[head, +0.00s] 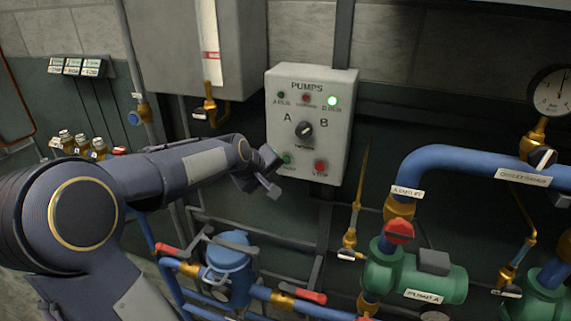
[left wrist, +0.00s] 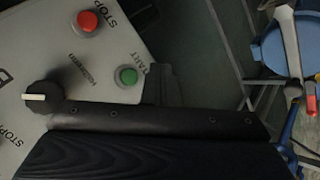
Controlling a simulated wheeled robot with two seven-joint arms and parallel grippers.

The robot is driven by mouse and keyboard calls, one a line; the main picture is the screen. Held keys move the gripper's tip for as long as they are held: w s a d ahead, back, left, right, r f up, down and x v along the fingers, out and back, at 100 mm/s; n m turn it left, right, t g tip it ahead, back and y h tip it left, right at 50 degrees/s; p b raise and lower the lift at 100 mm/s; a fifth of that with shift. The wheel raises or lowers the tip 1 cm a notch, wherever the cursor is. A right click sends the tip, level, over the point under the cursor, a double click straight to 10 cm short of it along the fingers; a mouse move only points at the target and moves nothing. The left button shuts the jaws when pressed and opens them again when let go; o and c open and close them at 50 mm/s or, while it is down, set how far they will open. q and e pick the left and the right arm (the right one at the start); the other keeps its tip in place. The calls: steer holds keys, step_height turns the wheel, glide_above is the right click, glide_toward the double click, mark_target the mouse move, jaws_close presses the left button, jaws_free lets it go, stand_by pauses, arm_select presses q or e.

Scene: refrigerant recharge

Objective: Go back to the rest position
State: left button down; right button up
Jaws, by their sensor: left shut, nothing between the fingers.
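My left arm comes in from the left in the head view, and its gripper (head: 270,172) is shut and empty. It is just in front of the lower left of the grey pump control panel (head: 340,110), near the green start button (head: 287,159). I cannot tell whether it touches the panel. The panel has a black selector knob (head: 305,130) between A and B, a red stop button (head: 321,166) and a lit green lamp (head: 332,101). In the left wrist view the panel shows the green button (left wrist: 127,76), a red button (left wrist: 88,21) and the knob (left wrist: 40,96). My right gripper is not in view.
Below stands a blue strainer (head: 230,262) with red-handled valves on blue pipes. Green pump A (head: 430,280) and a blue pipe (head: 460,158) fill the right. A grey tank with a sight gauge (head: 208,50) hangs above.

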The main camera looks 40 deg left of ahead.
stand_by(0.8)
arm_select(q)
steer(key=s+d+f+m+g+h, duration=0.1)
steer(key=s+d+m, duration=0.4)
steer(key=s+d, duration=0.5)
steer(key=s+d+f+m+g+h, duration=0.2)
steer(key=s+d+m, duration=0.4)
steer(key=s+d, duration=0.5)
steer(key=s+f+h, duration=0.1)
steer(key=s+f, duration=0.1)
steer(key=s, duration=0.1)
steer(key=shift+f+m+h, duration=0.3)
steer(key=shift+f+h, duration=0.05)
steer(key=shift+h, duration=0.05)
